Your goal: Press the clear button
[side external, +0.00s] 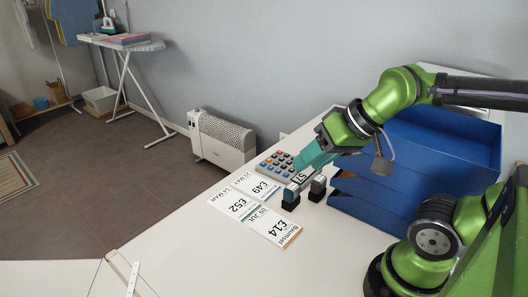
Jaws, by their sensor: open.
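A calculator (272,163) with grey, blue and red-orange keys lies on the white desk, against the far edge. The keys are too small for me to read, so I cannot tell which one is clear. The fingers look empty. I cannot tell whether they touch the calculator or hover above it.
Blue stacked trays (420,150) stand close on the right. The desk's front is mostly clear.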

